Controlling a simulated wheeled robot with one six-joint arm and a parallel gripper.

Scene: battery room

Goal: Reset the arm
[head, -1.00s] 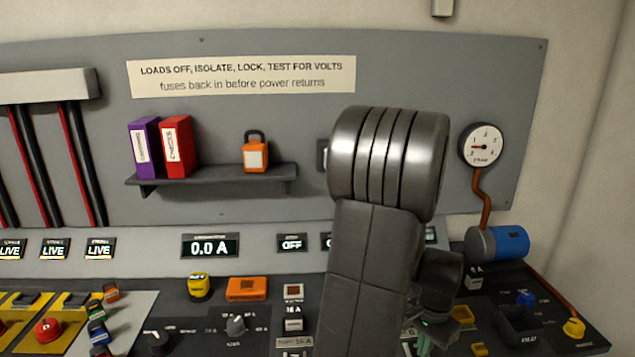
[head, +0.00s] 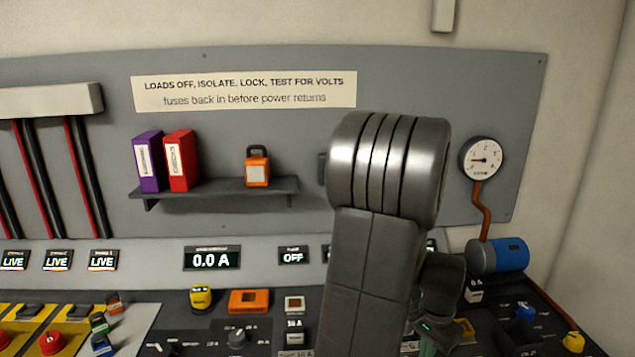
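My arm stands upright in front of the panel, right of the middle in the head view. Its large grey rounded joint is at the top, and its wrist part hangs low on the right, above the console. My gripper's fingers are not clearly in view; they are hidden behind the arm or below the frame's lower edge. I cannot tell whether they hold anything.
A shelf (head: 220,190) holds a purple binder (head: 150,162), a red binder (head: 181,161) and an orange padlock (head: 258,168). A gauge (head: 481,159) and a blue cylinder (head: 508,255) are right of my arm. Switches and a yellow knob (head: 573,342) crowd the console.

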